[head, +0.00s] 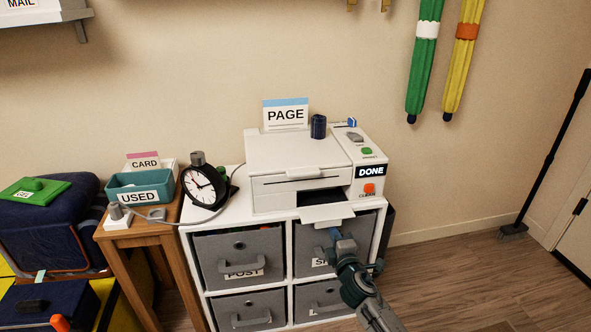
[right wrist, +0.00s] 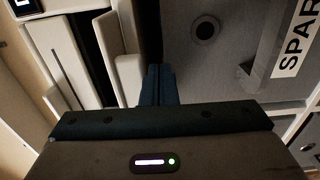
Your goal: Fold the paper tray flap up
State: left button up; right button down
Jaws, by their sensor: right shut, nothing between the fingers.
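The white printer (head: 295,155) stands on the cube shelf. Its paper tray flap (head: 326,214) sticks out from the front, below the dark paper slot, and lies lowered and roughly flat. My right gripper (head: 334,233) is shut and empty, just below the flap's front edge. In the right wrist view the shut fingers (right wrist: 157,84) are right beside the pale flap (right wrist: 129,78); I cannot tell whether they touch it. My left gripper is not in view.
Grey fabric drawers (head: 238,258) fill the white shelf (head: 289,268) under the printer; the one labelled SPARE (right wrist: 235,50) is close to my right gripper. A black alarm clock (head: 204,187) stands left of the printer. The floor at right (head: 470,270) is mostly clear.

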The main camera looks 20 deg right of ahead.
jog(key=shift+r, duration=0.1)
jog(key=v, duration=0.9)
jog(key=shift+b, duration=0.35)
dwell(0.5)
dwell(1.7)
